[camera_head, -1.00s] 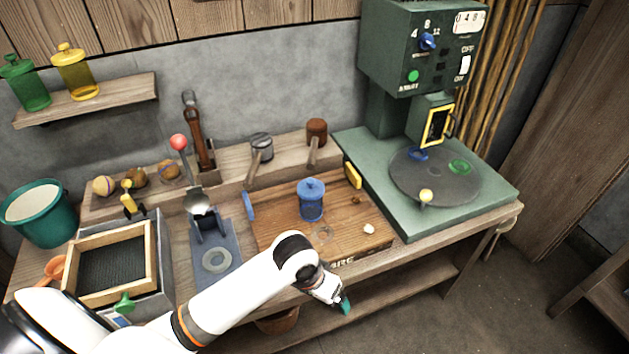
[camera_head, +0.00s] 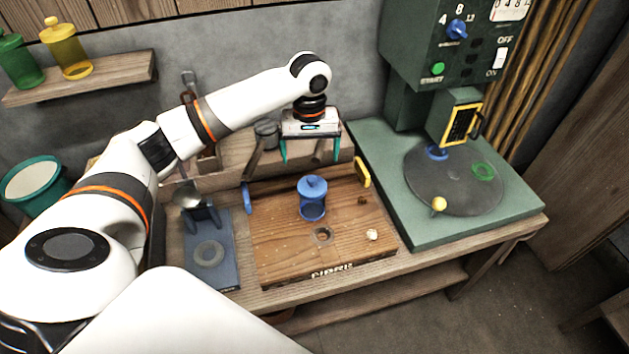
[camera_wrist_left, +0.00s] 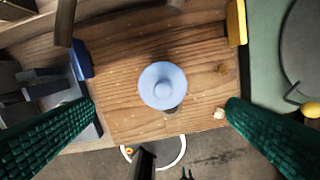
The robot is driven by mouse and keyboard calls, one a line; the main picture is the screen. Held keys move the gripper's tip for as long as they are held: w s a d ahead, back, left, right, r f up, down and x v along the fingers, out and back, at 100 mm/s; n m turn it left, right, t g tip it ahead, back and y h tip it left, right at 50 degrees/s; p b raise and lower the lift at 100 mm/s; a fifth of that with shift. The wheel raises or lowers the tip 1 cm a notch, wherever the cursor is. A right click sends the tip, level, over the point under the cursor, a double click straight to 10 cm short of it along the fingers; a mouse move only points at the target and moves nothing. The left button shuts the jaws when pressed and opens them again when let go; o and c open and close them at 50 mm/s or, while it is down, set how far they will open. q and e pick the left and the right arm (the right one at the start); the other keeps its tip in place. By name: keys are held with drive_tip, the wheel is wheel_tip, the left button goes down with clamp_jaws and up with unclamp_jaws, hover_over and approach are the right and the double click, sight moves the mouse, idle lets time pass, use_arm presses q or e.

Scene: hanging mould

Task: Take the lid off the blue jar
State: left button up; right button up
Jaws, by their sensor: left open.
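The blue jar (camera_head: 313,207) stands upright on the wooden board (camera_head: 285,245), with its blue lid (camera_head: 312,186) and small knob on top. In the left wrist view the lid (camera_wrist_left: 163,86) shows from above, near the middle of the picture, and hides most of the jar. My left gripper (camera_head: 310,160) is above and behind the jar in the head view, fingers pointing down. Its green fingers (camera_wrist_left: 160,125) are wide apart and empty, one on each side of the lid in the wrist view, not touching it. My right gripper is not in view.
Blue (camera_head: 247,198) and yellow (camera_head: 362,172) blocks stand at the board's left and right edges. A white lump (camera_head: 372,235) lies on the board's right part. The green machine (camera_head: 460,215) with a round plate stands at the right. Yellow and green jars sit on the wall shelf (camera_head: 95,78).

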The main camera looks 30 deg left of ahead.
sight(312, 177)
use_arm(q)
drive_tip(key=f, duration=0.4)
drive_tip(key=f+p, duration=0.1)
drive_tip(key=f, duration=0.4)
drive_tip(key=shift+w+f, duration=0.2)
drive_tip(key=shift+f, duration=0.1)
drive_tip(key=c, duration=1.1)
